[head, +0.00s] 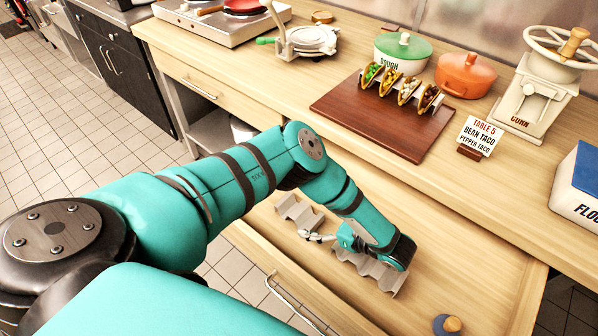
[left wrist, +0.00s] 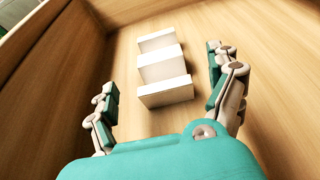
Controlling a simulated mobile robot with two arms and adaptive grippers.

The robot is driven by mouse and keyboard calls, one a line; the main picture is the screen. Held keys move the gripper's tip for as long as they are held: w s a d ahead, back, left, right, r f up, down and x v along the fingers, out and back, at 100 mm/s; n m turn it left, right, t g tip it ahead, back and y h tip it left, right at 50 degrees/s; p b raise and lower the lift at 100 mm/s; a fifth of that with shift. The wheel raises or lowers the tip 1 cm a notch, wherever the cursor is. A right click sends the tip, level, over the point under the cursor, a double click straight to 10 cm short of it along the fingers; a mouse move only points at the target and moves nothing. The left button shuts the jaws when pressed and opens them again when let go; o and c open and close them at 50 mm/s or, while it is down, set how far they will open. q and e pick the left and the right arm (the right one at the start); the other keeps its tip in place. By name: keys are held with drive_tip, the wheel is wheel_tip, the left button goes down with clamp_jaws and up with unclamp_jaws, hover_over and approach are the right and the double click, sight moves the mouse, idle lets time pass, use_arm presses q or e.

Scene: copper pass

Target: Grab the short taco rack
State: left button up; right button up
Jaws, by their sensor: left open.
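Two wavy metal taco racks lie in the open drawer (head: 470,262). The shorter-looking rack (head: 296,211) is to the left in the head view. The other rack (head: 378,274) is partly hidden beneath my left gripper (head: 318,238). In the left wrist view one pale rack (left wrist: 165,68) with a few ridges lies on the drawer floor, ahead of and between the spread fingers, not touched by them. My left gripper is open and empty, low in the drawer. My right gripper is not in view.
On the counter above stand a wooden board (head: 345,112) with several filled tacos, a dough pot (head: 402,55), an orange pot (head: 465,75), an order card (head: 480,135) and a corn grinder (head: 535,90). A small round-knobbed object (head: 447,325) lies in the drawer's near corner.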

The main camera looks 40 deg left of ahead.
sight(299, 210)
use_arm(q)
drive_tip(key=shift+a+f, duration=0.1)
drive_tip(key=shift+a, duration=0.4)
drive_tip(key=x, duration=0.1)
drive_tip(key=p+x, duration=0.1)
drive_tip(key=x, duration=0.2)
drive_tip(key=shift+a, duration=0.35)
drive_tip(key=shift+w+a, duration=0.1)
drive_tip(key=shift+a, duration=0.1)
drive_tip(key=c, duration=1.3)
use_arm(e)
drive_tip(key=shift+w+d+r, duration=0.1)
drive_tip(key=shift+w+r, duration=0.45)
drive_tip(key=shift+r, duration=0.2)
